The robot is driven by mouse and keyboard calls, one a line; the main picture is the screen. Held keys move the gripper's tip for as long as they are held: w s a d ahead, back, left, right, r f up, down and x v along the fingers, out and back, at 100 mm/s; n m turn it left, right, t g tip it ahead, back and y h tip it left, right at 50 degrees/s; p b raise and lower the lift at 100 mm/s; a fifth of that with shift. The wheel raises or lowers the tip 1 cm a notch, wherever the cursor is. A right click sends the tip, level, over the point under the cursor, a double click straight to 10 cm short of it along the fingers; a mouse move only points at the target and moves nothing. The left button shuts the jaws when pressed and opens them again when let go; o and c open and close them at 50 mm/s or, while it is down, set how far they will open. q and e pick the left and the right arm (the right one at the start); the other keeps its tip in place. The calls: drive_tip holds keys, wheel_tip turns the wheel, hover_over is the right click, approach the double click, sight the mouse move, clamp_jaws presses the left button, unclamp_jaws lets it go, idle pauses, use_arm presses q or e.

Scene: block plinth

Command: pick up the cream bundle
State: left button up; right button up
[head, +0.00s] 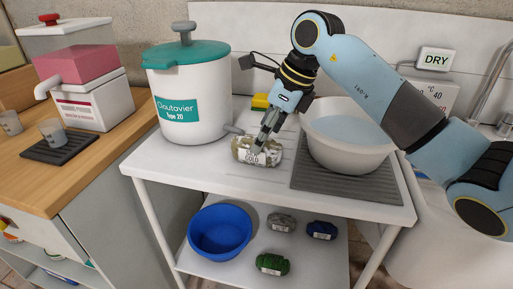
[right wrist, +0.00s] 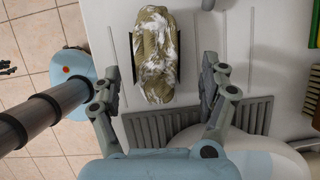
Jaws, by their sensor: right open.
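A mottled olive and cream-white bundle (head: 243,151) with a white label that reads "GOLD" lies on the white worktop, in front of the white basin's left side. It also shows in the right wrist view (right wrist: 156,60), upper centre. It is the only bundle I see on the worktop. My right gripper (head: 264,140) points down at the bundle and covers a small part of it in the head view. In the right wrist view my right gripper (right wrist: 162,78) is open, its fingers on either side of the bundle with gaps between.
The white basin (head: 345,150) stands on a grey ribbed mat (head: 310,180) to the right. A white pot (head: 190,110) with a teal lid stands left. A yellow sponge (head: 260,101) lies behind. On the lower shelf are a blue bowl (head: 220,232) and grey, blue and green bundles.

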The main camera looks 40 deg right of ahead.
drive_tip(key=x, duration=0.4)
drive_tip(key=shift+a+r, duration=0.15)
drive_tip(key=shift+a, duration=0.2)
drive_tip(key=shift+f, duration=0.2)
drive_tip(key=c, duration=1.3)
use_arm(q)
drive_tip(key=shift+w+d+r, duration=0.1)
drive_tip(key=shift+w+d, duration=0.15)
drive_tip(key=shift+w, duration=0.3)
use_arm(e)
drive_tip(key=shift+c, duration=0.6)
drive_tip(key=shift+r, duration=0.15)
